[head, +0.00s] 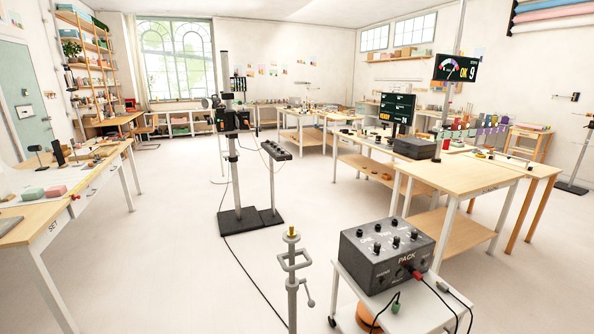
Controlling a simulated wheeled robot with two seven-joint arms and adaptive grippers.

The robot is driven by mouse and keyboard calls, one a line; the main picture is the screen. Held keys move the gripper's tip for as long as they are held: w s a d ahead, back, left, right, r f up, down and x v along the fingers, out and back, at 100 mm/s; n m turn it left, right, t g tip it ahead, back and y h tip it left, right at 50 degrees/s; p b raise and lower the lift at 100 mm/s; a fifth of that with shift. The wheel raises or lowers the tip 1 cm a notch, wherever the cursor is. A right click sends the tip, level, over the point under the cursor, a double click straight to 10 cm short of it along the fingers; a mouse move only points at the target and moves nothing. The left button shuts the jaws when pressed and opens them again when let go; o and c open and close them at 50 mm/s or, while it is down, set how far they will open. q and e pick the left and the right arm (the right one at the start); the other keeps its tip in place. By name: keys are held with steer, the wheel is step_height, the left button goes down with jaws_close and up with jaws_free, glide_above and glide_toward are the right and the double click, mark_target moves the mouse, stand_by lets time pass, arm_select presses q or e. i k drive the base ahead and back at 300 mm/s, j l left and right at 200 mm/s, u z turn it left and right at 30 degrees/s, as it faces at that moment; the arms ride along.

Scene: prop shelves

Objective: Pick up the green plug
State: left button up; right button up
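A small green plug (395,307) lies on the white top of a small cart (418,318), in front of the grey box marked PACK (386,256). A dark cable runs from the plug toward the front edge of the cart. A red plug (416,274) sits at the lower right of the box's front face, with a dark cable hanging from it. Another small greyish plug or connector (443,287) lies to the right of the box; its exact colour is hard to tell. Neither of my grippers shows in the head view.
A metal stand with a clamp (292,265) rises just left of the cart. A black-based post (238,215) stands farther back. Open floor lies between.

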mark_target(395, 307)
steer(key=i+l+u, duration=0.15)
steer(key=l, duration=0.2)
steer(key=i+l+u, duration=0.15)
steer(key=l, duration=0.2)
steer(key=l+u, duration=0.15)
steer(key=l, duration=0.2)
steer(key=i+l+u, duration=0.15)
steer(key=l, duration=0.25)
